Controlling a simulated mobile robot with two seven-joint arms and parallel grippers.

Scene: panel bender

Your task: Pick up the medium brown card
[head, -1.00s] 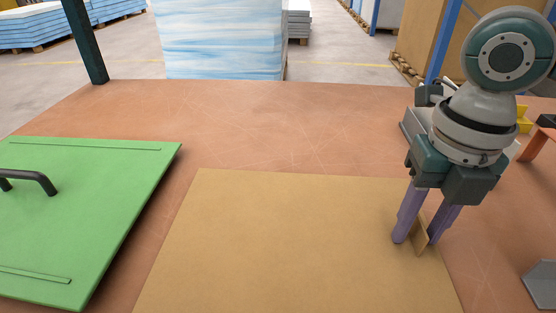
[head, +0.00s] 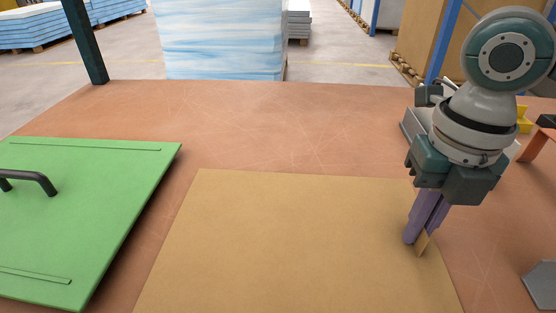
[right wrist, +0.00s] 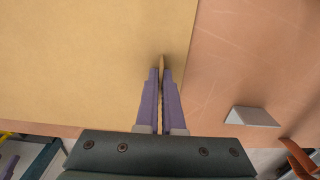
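The medium brown card (head: 290,240) lies flat on the reddish-brown table, a large tan sheet in the middle of the head view. Its near edge is cut off by the frame. A small upright tan tab (head: 422,243) stands near its right edge. My right gripper (head: 415,240) points down there, with its purple fingers closed around the tab. In the right wrist view the fingers (right wrist: 160,75) are pressed together with the tab's thin tan edge (right wrist: 162,62) showing between them. The card looks flat on the table. My left gripper is out of view.
A green panel (head: 90,210) with a black handle (head: 32,180) lies left of the card. A grey angled bracket (head: 543,283) sits at the lower right, and orange and yellow pieces lie at the far right. The table behind the card is clear.

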